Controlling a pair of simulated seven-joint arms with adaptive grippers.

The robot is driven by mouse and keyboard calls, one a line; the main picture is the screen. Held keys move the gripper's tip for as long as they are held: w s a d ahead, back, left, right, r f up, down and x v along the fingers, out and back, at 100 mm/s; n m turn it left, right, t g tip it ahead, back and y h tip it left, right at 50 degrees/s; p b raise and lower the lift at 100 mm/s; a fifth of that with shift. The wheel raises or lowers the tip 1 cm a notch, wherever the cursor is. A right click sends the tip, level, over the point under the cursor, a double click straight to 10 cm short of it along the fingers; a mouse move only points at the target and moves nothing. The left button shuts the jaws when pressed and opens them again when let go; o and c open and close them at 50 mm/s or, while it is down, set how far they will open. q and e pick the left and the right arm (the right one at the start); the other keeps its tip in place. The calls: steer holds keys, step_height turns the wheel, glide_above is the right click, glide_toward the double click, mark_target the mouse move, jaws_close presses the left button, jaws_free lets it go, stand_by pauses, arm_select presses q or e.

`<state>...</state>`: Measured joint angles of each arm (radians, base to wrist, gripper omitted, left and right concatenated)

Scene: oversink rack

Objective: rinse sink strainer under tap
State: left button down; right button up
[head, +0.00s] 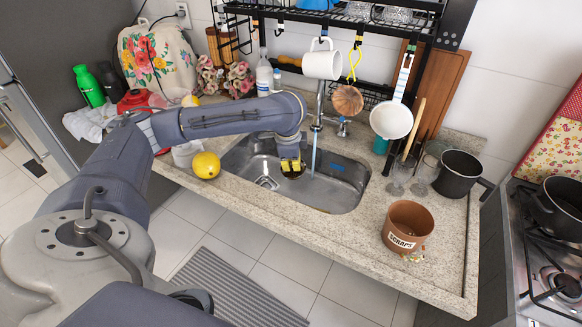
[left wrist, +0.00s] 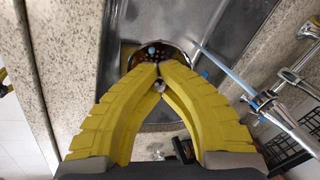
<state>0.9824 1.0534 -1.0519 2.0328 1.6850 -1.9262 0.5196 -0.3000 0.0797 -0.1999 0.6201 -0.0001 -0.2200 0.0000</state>
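My left gripper (head: 291,171) points down over the sink (head: 335,195), left of the tap's stream. Its yellow fingers also show in the left wrist view (left wrist: 160,68), where their tips meet over the round sink strainer (left wrist: 146,57). The fingers look shut on the strainer, though they hide its middle. Brown specks and a small blue bit show inside it. In the head view only a dark round edge of the strainer shows at the fingertips. A pale blue stream of water (head: 313,156) falls from the tap (head: 320,118) into the sink. My right gripper is not in view.
A brown scraps pot (head: 402,230) stands on the right counter, with bits beside it. Glasses and a dark pot (head: 458,173) stand behind it. A white mug (head: 322,63) and ladles hang from the rack above.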

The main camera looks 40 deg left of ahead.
arm_select(q)
steer(key=w+a+f, duration=0.1)
steer(key=w+f, duration=0.1)
steer(key=w, duration=0.6)
steer(key=x, duration=0.4)
steer(key=s+x, duration=0.1)
steer(key=x, duration=0.3)
steer(key=s+d+x, duration=0.1)
steer(key=x, duration=0.3)
steer(key=shift+s+f, duration=0.1)
steer(key=shift+f, duration=0.65)
steer(key=shift+w+a+r, duration=0.1)
steer(key=shift+w+a, duration=0.1)
steer(key=shift+w, duration=1.25)
steer(key=shift+w+a, duration=0.25)
steer(key=shift+w, duration=1.25)
steer(key=shift+d, duration=0.4)
steer(key=shift+a, duration=0.4)
stand_by(1.2)
